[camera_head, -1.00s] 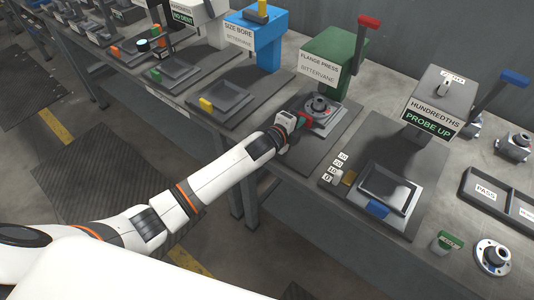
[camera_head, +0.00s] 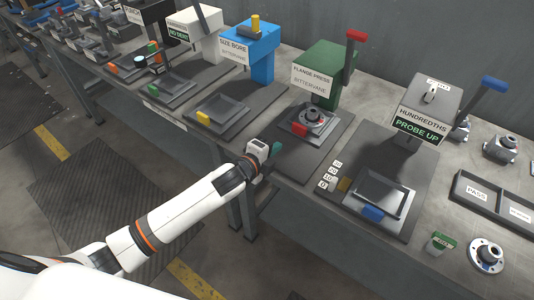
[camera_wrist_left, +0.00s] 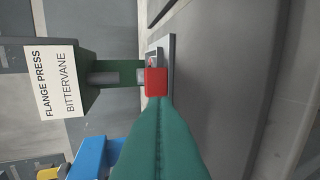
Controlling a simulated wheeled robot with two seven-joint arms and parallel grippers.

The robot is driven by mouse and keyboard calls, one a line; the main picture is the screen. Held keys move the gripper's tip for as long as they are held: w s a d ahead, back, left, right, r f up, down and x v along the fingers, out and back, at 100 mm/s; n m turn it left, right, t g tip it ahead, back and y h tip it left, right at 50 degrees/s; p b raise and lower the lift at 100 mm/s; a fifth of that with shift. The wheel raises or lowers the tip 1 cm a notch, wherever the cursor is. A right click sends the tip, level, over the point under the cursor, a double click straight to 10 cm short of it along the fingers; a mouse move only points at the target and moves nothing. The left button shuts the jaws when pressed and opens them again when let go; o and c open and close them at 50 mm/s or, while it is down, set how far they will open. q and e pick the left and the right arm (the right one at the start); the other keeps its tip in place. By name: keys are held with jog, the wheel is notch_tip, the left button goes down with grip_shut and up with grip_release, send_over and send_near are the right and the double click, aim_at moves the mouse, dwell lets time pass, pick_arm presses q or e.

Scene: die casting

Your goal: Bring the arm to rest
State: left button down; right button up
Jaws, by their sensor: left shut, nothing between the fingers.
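My left arm reaches in from the lower left in the head view. In the left wrist view the teal fingers (camera_wrist_left: 160,120) are together and hold nothing. The green flange press (camera_head: 322,72) stands on the bench with a red-tipped lever raised. A grey flange part (camera_head: 313,116) sits on its fixture, with a red block (camera_head: 300,130) at the front. That red block also shows just beyond the fingertips in the left wrist view (camera_wrist_left: 156,82). My right gripper is not in view.
The blue size bore station (camera_head: 262,58) stands left of the press. The hundredths station (camera_head: 425,105), reading PROBE UP, stands right. A pass tray (camera_head: 462,187) and a loose flange (camera_head: 487,255) lie at the far right. The floor before the bench is clear.

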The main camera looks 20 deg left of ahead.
pick_arm(q)
jog(key=s+a+f+n+g+y, duration=0.25)
jog(key=s+n, duration=0.45)
jog(key=s, duration=0.4)
jog(key=s+a+f+n+g+y, duration=0.15)
jog(key=s+n+g, duration=0.35)
jog(key=s, duration=0.6)
jog(key=s+a+f+n+g+y, duration=0.1)
jog(key=s+a+n+g, duration=0.2)
jog(key=s+n, duration=0.65)
notch_tip(320, 180, down, 25)
jog(key=s+m, duration=0.2)
jog(key=s+a+f+g, duration=0.2)
jog(key=s+a+f, duration=0.1)
jog(key=s+f, duration=1.4)
jog(key=shift+f, duration=0.2)
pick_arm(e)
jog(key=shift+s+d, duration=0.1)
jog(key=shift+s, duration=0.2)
